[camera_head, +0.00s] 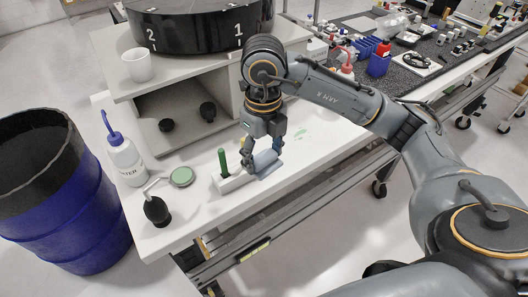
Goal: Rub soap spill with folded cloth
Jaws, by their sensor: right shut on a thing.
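My right gripper (262,158) reaches down over the white bench top (210,206), near its front edge. It is shut on a grey-blue piece that looks like the folded cloth (267,167), low at the bench surface; whether the cloth touches the bench I cannot tell. Faint green marks (302,134), which look like the soap spill, lie on the bench to the right of and behind the gripper. The fingers hide part of the cloth. My left gripper is not in view.
A white holder (230,181) with a green-handled tool stands close left of the gripper. A shelf unit (165,85) rises behind. The bench right of the gripper is clear.

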